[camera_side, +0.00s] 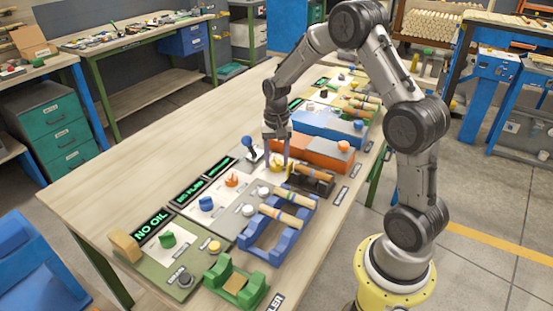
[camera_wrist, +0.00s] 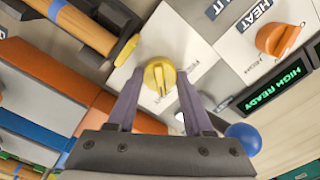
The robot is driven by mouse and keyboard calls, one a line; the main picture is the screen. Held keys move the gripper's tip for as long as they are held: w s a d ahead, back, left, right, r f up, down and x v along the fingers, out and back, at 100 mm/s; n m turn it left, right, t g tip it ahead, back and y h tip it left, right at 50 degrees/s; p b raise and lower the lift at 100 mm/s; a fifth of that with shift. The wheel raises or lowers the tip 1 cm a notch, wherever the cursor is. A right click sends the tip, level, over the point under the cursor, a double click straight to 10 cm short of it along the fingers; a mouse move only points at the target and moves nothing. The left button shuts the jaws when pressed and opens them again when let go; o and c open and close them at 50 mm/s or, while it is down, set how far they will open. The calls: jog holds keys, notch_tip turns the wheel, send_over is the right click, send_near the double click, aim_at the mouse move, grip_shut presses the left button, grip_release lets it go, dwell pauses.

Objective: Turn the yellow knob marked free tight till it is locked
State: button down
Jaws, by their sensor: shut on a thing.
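The yellow knob (camera_wrist: 159,77) is round with a raised grip ridge and sits on a pale panel in the wrist view. In the side view the yellow knob (camera_side: 275,168) is partly hidden by my gripper. My gripper (camera_wrist: 155,95) has its two purple-grey fingers on either side of the knob and is shut on it. In the side view my gripper (camera_side: 276,158) points down at the knob from above. The knob's printed marks are too small or too covered to read.
An orange knob (camera_wrist: 277,40) on the HEAT panel and a blue ball-topped lever (camera_wrist: 243,137) stand close by. A dark cradle holding a turned wood piece (camera_wrist: 85,30) lies beside the knob. An orange block (camera_side: 310,150) stands behind. The table's left part is bare.

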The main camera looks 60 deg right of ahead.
aim_at(276, 159)
jog(key=shift+m, duration=0.3)
jog(key=shift+c, duration=1.5)
grip_release()
notch_tip(276, 159, up, 14)
